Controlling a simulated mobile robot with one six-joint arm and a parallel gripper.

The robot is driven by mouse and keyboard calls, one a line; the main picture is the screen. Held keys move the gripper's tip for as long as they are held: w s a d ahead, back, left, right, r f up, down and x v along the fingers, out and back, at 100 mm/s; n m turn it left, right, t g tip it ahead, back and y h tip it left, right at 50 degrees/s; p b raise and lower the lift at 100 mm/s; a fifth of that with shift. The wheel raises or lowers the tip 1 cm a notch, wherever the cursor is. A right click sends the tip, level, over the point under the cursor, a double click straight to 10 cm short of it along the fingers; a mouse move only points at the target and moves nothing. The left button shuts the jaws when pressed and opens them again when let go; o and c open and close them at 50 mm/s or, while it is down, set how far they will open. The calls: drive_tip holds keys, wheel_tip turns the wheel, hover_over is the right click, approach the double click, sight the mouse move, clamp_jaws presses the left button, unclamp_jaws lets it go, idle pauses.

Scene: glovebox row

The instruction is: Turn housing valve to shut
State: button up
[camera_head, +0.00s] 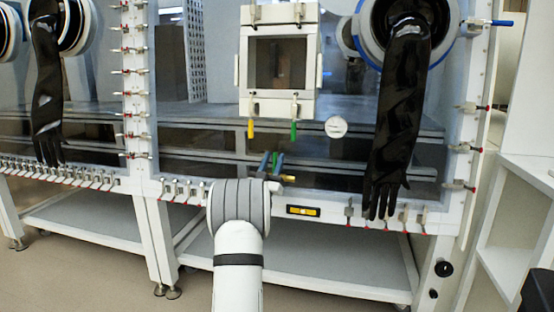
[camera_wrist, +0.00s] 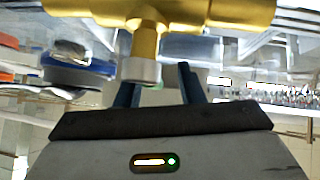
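A brass valve body (camera_wrist: 190,12) fills the top of the wrist view, with a stem pointing down to a pale collar (camera_wrist: 140,70). My gripper (camera_wrist: 157,82) has two dark blue fingers standing apart. The collar appears between them, nearer the left finger; I cannot tell whether they touch. The valve's handle is not clearly seen. In the head view my gripper (camera_head: 271,163) is at the lower front of the glovebox, beside a small brass piece (camera_head: 288,178). My arm hides part of the area there.
Clamps line the front edge, by a yellow level (camera_head: 303,211).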

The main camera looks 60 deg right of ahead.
drive_tip(key=shift+f, duration=0.1)
drive_tip(key=p+v, duration=0.2)
drive_tip(key=v, duration=0.5)
drive_tip(key=shift+a+f, duration=0.2)
drive_tip(key=shift+a, duration=0.1)
idle(0.5)
